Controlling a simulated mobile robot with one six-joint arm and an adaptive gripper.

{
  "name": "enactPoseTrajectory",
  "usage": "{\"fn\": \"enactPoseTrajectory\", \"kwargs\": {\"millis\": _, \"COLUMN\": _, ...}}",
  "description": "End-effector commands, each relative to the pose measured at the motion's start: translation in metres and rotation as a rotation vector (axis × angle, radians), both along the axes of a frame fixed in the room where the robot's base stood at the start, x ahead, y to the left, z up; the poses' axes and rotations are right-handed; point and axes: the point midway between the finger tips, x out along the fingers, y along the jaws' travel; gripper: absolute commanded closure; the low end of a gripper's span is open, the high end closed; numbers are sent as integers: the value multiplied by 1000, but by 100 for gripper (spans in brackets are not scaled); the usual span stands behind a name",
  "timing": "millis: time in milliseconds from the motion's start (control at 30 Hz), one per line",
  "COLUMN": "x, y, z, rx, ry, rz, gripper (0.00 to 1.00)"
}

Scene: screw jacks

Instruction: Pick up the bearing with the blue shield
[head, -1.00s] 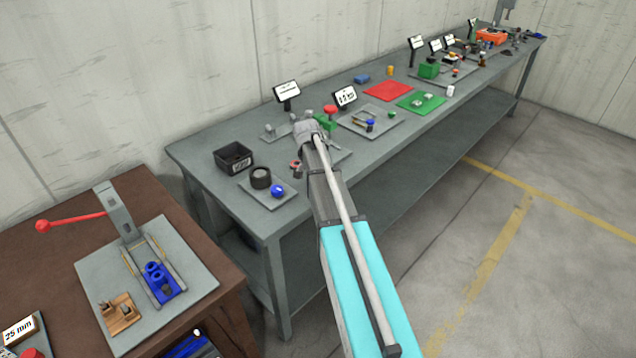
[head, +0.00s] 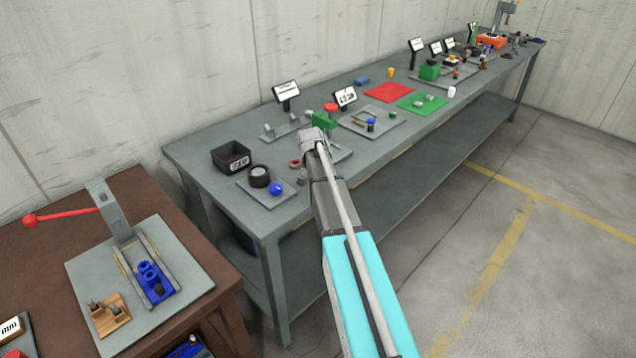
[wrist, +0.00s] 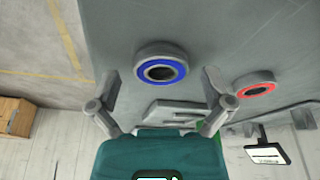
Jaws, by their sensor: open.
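The bearing with the blue shield (wrist: 160,68) is a grey ring with a blue face and a dark bore. It lies on the grey surface in the wrist view, roughly centred between my fingers and slightly beyond them. My gripper (wrist: 161,82) is open and empty, one finger to each side. A second bearing with a red shield (wrist: 255,86) lies to the right of it; a red ring also shows in the head view (head: 295,163), left of my arm. In the head view my fingers and the blue-shielded bearing are hidden by my arm.
A black bin (head: 231,157) and a plate with a dark cylinder and a blue knob (head: 276,188) stand left of my arm. A green block with a red top (head: 326,117) and small signs stand behind. A red mat (head: 388,92) lies farther along the bench.

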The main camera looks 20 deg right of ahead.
Motion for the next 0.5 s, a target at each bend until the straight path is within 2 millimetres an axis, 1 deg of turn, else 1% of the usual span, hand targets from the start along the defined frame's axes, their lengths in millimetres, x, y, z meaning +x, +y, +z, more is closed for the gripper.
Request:
{"fn": "enactPoseTrajectory", "kwargs": {"millis": 400, "x": 0, "y": 0, "z": 0, "rx": 0, "ry": 0, "rz": 0, "gripper": 0}}
{"fn": "enactPoseTrajectory", "kwargs": {"millis": 467, "x": 0, "y": 0, "z": 0, "rx": 0, "ry": 0, "rz": 0, "gripper": 11}}
{"fn": "enactPoseTrajectory", "kwargs": {"millis": 500, "x": 0, "y": 0, "z": 0, "rx": 0, "ry": 0, "rz": 0, "gripper": 19}}
